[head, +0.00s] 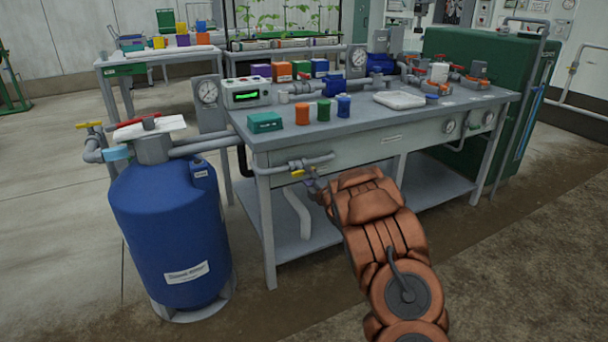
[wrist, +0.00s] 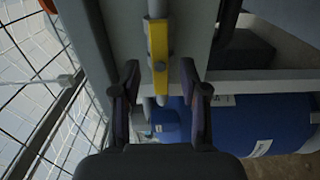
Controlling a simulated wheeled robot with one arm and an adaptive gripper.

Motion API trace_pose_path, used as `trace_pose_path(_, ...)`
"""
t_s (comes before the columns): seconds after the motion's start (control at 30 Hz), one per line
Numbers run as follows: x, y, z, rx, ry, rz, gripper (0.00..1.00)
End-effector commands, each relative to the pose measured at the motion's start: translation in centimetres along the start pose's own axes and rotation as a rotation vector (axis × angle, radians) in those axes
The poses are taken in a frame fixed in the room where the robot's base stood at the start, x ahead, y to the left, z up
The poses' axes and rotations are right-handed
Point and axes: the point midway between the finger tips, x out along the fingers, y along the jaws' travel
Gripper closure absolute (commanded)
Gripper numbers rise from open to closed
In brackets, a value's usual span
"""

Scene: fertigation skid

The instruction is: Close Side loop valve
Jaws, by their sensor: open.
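A yellow valve handle (head: 298,173) sits on a grey pipe at the front left of the bench; no label naming it is readable. In the wrist view the yellow handle (wrist: 158,42) runs lengthwise, in line with the grey stem beside it. My gripper (wrist: 159,70) is open, with one dark finger on each side of the handle's lower end. I see no finger touching the handle. In the head view my gripper (head: 313,187) is small and partly hidden by my orange arm, just below and right of the handle.
A blue tank (head: 170,235) with a red-handled top (head: 145,128) stands left of the bench. Another yellow handle (head: 89,124) is on its left pipe. The bench (head: 350,130) carries a meter, gauges and several small containers. Floor in front is clear.

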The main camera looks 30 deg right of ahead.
Motion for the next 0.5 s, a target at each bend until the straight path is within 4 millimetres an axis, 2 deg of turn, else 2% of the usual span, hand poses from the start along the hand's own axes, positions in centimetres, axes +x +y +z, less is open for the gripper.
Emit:
trace_pose_path(0.23,2.6,-0.2,-0.1,0.002,0.001,0.000,0.56)
trace_pose_path(0.5,3.5,0.1,0.0,0.000,0.000,0.001,0.56)
